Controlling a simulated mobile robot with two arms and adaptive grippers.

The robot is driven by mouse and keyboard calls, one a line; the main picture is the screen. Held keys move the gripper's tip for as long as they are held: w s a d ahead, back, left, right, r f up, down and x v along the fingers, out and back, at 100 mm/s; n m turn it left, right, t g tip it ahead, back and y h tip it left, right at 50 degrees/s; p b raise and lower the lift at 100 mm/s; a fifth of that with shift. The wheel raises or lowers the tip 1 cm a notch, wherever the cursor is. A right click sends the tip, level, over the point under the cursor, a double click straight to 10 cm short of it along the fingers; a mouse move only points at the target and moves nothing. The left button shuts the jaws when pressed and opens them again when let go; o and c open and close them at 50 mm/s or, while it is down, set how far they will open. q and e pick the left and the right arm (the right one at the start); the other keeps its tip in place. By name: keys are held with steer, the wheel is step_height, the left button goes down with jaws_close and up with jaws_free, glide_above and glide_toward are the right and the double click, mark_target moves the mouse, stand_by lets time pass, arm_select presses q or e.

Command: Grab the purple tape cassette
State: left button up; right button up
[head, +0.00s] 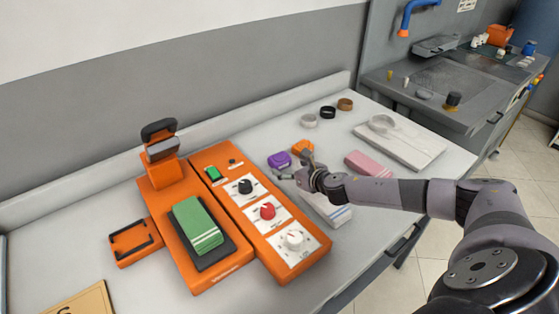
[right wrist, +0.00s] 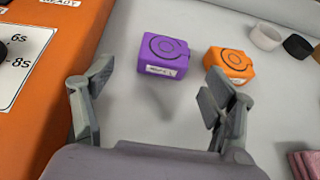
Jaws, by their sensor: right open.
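The purple tape cassette (head: 279,160) lies on the white table, just right of the orange machine. In the right wrist view the purple tape cassette (right wrist: 163,55) has a round ring on top and a small white label on its front. My right gripper (head: 291,171) is just in front of it. In the right wrist view my right gripper (right wrist: 155,95) is open and empty, with the cassette beyond and between its fingertips, apart from them. My left gripper is not in view.
An orange cassette (right wrist: 230,64) sits close to the right of the purple one. The orange machine (head: 213,160) with knobs stands to the left. Several tape rolls (head: 328,112) lie behind. A pink stack (head: 368,164) and a white tray (head: 400,142) are to the right.

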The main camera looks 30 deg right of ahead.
mark_target(282, 160)
steer(key=shift+w+f, duration=0.1)
steer(key=shift+w, duration=0.15)
steer(key=x, duration=0.4)
steer(key=shift+w+d, duration=0.1)
steer(key=shift+d, duration=0.2)
steer(key=shift+w+f, duration=0.1)
steer(key=shift+w, duration=0.45)
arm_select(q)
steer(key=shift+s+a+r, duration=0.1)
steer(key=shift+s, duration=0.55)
arm_select(e)
steer(key=shift+c, duration=0.5)
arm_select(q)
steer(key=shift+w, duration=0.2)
arm_select(e)
steer(key=c, duration=1.2)
steer(key=shift+o, duration=0.2)
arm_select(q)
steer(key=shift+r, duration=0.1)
